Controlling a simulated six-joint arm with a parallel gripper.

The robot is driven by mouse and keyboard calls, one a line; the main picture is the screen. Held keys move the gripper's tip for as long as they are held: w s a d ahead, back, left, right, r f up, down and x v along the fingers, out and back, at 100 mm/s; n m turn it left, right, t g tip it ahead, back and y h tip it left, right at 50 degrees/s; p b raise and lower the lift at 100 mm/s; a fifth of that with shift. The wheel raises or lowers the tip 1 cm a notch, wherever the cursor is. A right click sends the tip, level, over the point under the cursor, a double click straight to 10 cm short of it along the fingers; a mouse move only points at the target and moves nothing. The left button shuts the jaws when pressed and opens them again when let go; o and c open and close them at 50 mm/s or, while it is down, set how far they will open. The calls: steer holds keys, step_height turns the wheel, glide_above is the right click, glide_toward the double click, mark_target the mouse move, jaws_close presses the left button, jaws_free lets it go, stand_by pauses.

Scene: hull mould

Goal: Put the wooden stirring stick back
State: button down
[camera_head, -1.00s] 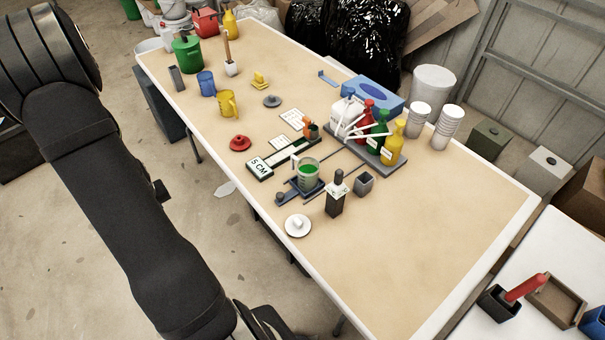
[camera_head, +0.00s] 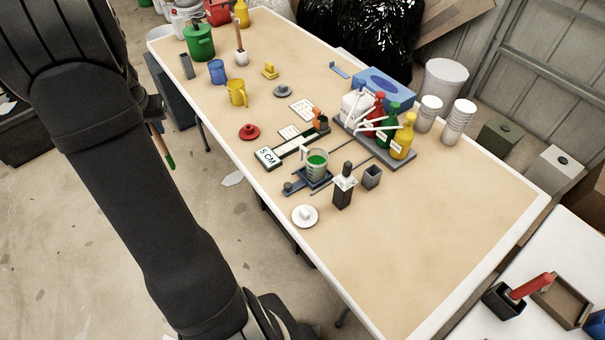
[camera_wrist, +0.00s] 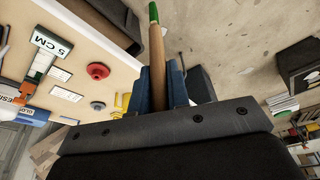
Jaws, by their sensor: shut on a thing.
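My gripper (camera_wrist: 160,88) is shut on the wooden stirring stick (camera_wrist: 156,55). In the wrist view the stick points out from between the blue fingers, with its green tip at the far end. In the head view the stick (camera_head: 159,143) shows beside my arm, green tip down, over the floor left of the table; most of the gripper is hidden behind the arm. A beaker (camera_head: 317,166) with green liquid stands on a dark blue base on the table. A small grey square open holder (camera_head: 372,177) stands right of it.
A grey tray (camera_head: 400,158) holds several coloured bottles. The table's front right is clear.

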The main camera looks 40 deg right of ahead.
steer(key=s+d+r+m+h, duration=0.1)
steer(key=s+d+m, duration=0.3)
steer(key=d, duration=0.7)
steer(key=s+d+r+m+g, duration=0.1)
steer(key=s+d, duration=0.4)
steer(key=d, duration=0.6)
steer(key=s+d+r+m+h, duration=0.1)
steer(key=s+d+m, duration=0.3)
steer(key=d, duration=0.7)
steer(key=s+d+m+g, duration=0.1)
steer(key=s+d, duration=0.4)
steer(key=s, duration=0.3)
steer(key=s+d+r+m, duration=0.1)
steer(key=s+d+m, duration=0.1)
steer(key=s+d, duration=0.4)
steer(key=s+d+m+g, duration=0.1)
steer(key=s+d, duration=0.3)
steer(key=s, duration=0.5)
step_height(320, 180, down, 10)
steer(key=shift+s+a, duration=0.15)
steer(key=shift+s, duration=0.2)
steer(key=c, duration=1.8)
jaws_free()
steer(key=o, duration=0.4)
